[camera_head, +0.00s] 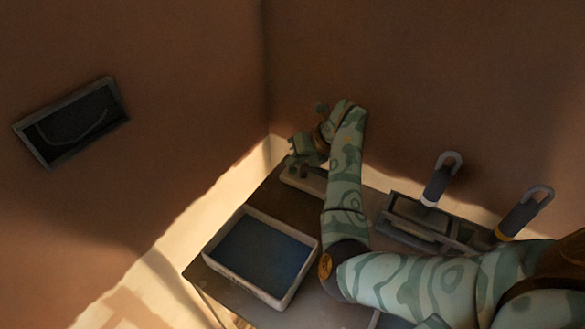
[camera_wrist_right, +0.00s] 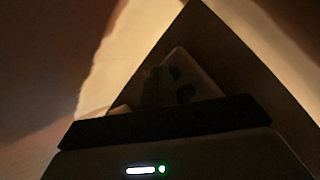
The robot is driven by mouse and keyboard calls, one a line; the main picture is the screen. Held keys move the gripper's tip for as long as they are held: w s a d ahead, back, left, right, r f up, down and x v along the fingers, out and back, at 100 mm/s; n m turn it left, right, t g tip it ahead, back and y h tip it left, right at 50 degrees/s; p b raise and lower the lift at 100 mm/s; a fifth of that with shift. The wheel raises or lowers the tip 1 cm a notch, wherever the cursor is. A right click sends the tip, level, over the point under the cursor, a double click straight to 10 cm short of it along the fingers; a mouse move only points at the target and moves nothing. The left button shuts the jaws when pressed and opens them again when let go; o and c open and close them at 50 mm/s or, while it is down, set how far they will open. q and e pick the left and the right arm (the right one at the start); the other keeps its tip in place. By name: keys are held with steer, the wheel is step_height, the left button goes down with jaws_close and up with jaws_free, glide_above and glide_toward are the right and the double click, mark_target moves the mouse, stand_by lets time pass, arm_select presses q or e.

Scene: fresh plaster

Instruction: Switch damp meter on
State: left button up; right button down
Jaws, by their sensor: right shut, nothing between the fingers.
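A pale, low, box-like device (camera_head: 308,182), which looks like the damp meter, lies at the far corner of the dark table. It also shows dimly in the right wrist view (camera_wrist_right: 200,77), with dark round marks on its top; I cannot read its switch or any display. My right gripper (camera_head: 297,162) is shut and empty, close above the device's far-left end; I cannot tell if it touches it. In the right wrist view a dark bar and a body with a white and a green light fill the bottom. My left gripper is not in view.
A pale-rimmed tray with a dark blue inside (camera_head: 306,262) stands on the table (camera_head: 275,206) at front left. A grey rack (camera_head: 405,232) is right of my arm, near two dark hooked cylinders (camera_head: 436,187) (camera_head: 516,217). A framed dark panel (camera_head: 118,98) hangs on the left wall.

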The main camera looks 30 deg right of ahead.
mark_target(295, 170)
steer(key=shift+f, duration=0.4)
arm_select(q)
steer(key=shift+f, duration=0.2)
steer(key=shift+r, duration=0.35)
arm_select(e)
steer(key=shift+r, duration=0.5)
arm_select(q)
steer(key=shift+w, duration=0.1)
